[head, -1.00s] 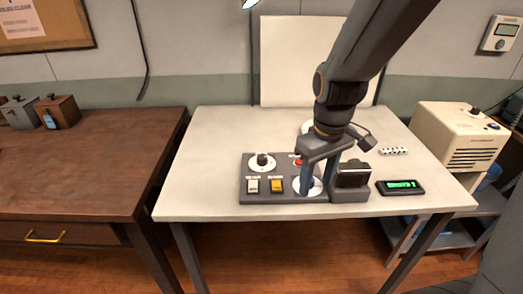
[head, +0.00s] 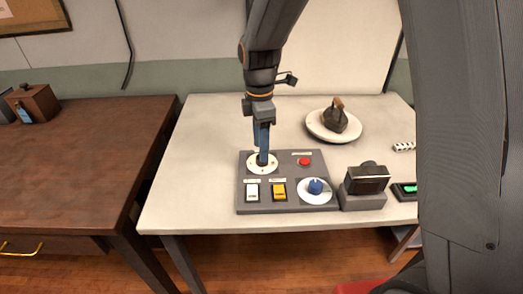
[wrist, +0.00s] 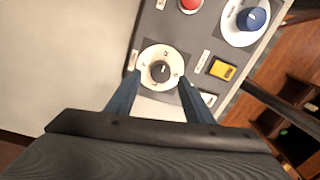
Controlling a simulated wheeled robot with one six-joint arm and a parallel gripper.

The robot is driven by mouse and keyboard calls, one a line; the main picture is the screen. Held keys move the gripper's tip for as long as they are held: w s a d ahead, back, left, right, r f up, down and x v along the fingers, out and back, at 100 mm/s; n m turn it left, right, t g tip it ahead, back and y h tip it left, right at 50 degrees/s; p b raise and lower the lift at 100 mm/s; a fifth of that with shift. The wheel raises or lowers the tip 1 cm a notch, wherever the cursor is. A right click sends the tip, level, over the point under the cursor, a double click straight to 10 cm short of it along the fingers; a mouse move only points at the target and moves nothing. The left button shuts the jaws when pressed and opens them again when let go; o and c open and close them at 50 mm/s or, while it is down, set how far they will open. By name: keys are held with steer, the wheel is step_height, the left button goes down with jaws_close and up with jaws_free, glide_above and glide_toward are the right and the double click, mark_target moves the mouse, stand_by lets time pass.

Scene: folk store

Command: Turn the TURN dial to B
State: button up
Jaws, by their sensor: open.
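The grey control panel (head: 290,205) lies on the white table and has two dials. The upper-left dial (head: 252,167) has a white disc with marks; its dark knob shows in the wrist view (wrist: 160,71). The lower-right dial has a blue knob (head: 315,186), also in the wrist view (wrist: 252,18). I cannot read the labels, so which dial is TURN is unclear. My gripper (head: 262,152) is open, pointing down over the upper-left dial. In the wrist view my fingers (wrist: 158,84) lie on either side of its dark knob; I cannot tell if they touch it.
The panel also has a red button (head: 304,161), a white switch (head: 252,192) and a yellow switch (head: 279,191). A dark boxy device (head: 366,182) stands right of it. A plate (head: 317,130) holding a dark object is behind.

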steer(key=shift+s+f, duration=0.15)
steer(key=shift+f, duration=1.45)
steer(key=c, duration=1)
steer(key=shift+c, duration=0.2)
steer(key=shift+p, duration=0.35)
